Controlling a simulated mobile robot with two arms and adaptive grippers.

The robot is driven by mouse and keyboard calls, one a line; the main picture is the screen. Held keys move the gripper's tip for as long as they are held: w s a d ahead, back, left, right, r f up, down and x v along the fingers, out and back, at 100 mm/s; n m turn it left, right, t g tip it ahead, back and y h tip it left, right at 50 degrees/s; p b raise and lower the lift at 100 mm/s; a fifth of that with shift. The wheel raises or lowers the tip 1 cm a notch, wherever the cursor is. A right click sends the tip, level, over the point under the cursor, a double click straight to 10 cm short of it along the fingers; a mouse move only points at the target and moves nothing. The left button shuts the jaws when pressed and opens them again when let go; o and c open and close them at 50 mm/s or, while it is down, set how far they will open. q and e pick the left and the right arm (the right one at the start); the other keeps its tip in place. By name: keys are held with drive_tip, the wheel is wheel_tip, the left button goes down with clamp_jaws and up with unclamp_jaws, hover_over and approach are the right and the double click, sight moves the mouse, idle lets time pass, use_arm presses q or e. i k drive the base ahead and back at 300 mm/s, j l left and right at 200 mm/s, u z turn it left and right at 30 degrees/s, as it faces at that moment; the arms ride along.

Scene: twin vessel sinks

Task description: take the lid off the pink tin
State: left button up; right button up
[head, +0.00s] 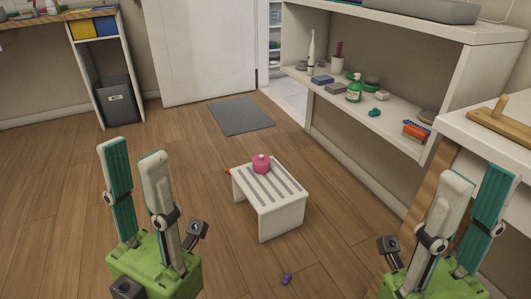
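The pink tin (261,166) stands upright on a white slatted stool (281,219) in the middle of the floor. A small knob shows on its top, and its lid looks to be on. My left gripper (134,152) is at the lower left, pointing up, with its fingers apart and nothing between them. My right gripper (478,180) is at the lower right, its fingers apart and empty. Both grippers are well away from the tin, one on each side of the stool.
A white shelf unit (400,125) with bottles, brushes and boxes runs along the right wall. A counter (500,120) juts in at the right. A small purple object (286,279) lies on the floor in front of the stool. A grey mat (241,116) lies behind; the wooden floor around is mostly clear.

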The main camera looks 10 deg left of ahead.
sight(260, 160)
drive_tip(key=i+j+z, duration=0.1)
drive_tip(key=z, duration=0.4)
drive_tip(key=i+j+z, duration=0.1)
drive_tip(key=z, duration=0.4)
drive_tip(key=j+z, duration=0.2)
drive_tip(key=z, duration=0.3)
drive_tip(key=j+z, duration=0.2)
drive_tip(key=j, duration=0.35)
drive_tip(key=j+z, duration=0.2)
drive_tip(key=j, duration=0.4)
drive_tip(key=j+z, duration=0.2)
drive_tip(key=j, duration=0.4)
drive_tip(key=j+z, duration=0.2)
drive_tip(key=j, duration=0.35)
drive_tip(key=k+j+z, duration=0.2)
drive_tip(key=j, duration=0.35)
drive_tip(key=k+j, duration=0.1)
drive_tip(key=j, duration=0.4)
drive_tip(key=k+j, duration=0.1)
drive_tip(key=j, duration=0.45)
drive_tip(key=k+j, duration=0.1)
drive_tip(key=j, duration=0.4)
